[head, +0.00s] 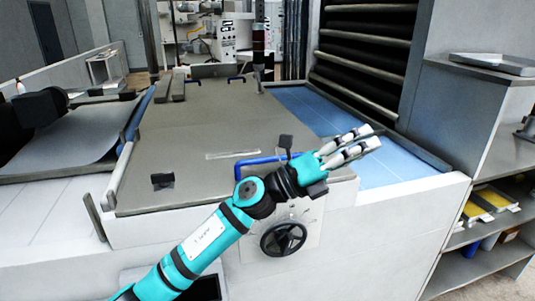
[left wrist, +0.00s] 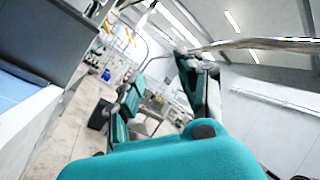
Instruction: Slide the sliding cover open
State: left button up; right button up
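The sliding cover appears to be the large flat grey-brown panel (head: 200,125) on top of the machine in the head view. A blue bar handle (head: 262,158) sits at its front right edge, partly hidden behind my left wrist. My left gripper (head: 374,137) reaches past the panel's right side, over the blue surface. Its fingers are apart with nothing between them. I cannot tell its exact height above the surface. In the left wrist view, the fingers (left wrist: 165,90) point toward the room, and neither panel nor handle shows there. My right gripper is not in view.
A black handwheel (head: 284,239) is on the machine's front below the panel. A light blue bed (head: 385,172) lies to the right, beside a dark rack with rollers (head: 365,60). Shelves (head: 490,210) stand at far right. A post (head: 259,50) rises behind the panel.

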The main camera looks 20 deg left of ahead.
pick_arm(q)
jog(key=d+m+g+y, duration=0.1)
jog(key=d+m+g, duration=0.1)
jog(key=m+g, duration=0.35)
notch_tip(320, 180, up, 2)
jog(key=r+m+y, duration=0.1)
jog(key=m+y, duration=0.4)
jog(key=y, duration=0.9)
send_over(267, 158)
jog(key=s+d, duration=0.4)
jog(key=s+a+r+n+y, duration=0.1)
jog(key=s+a+r+y, duration=0.2)
jog(key=a, duration=0.5)
jog(key=shift+g, duration=0.25)
jog(key=p+x, duration=0.1)
jog(key=x, duration=0.5)
jog(key=p+x, duration=0.1)
jog(key=x, duration=0.4)
jog(key=p+x, duration=0.2)
jog(key=x, duration=0.4)
jog(key=shift+w+f, duration=0.15)
jog(key=shift+w, duration=0.3)
grip_shut()
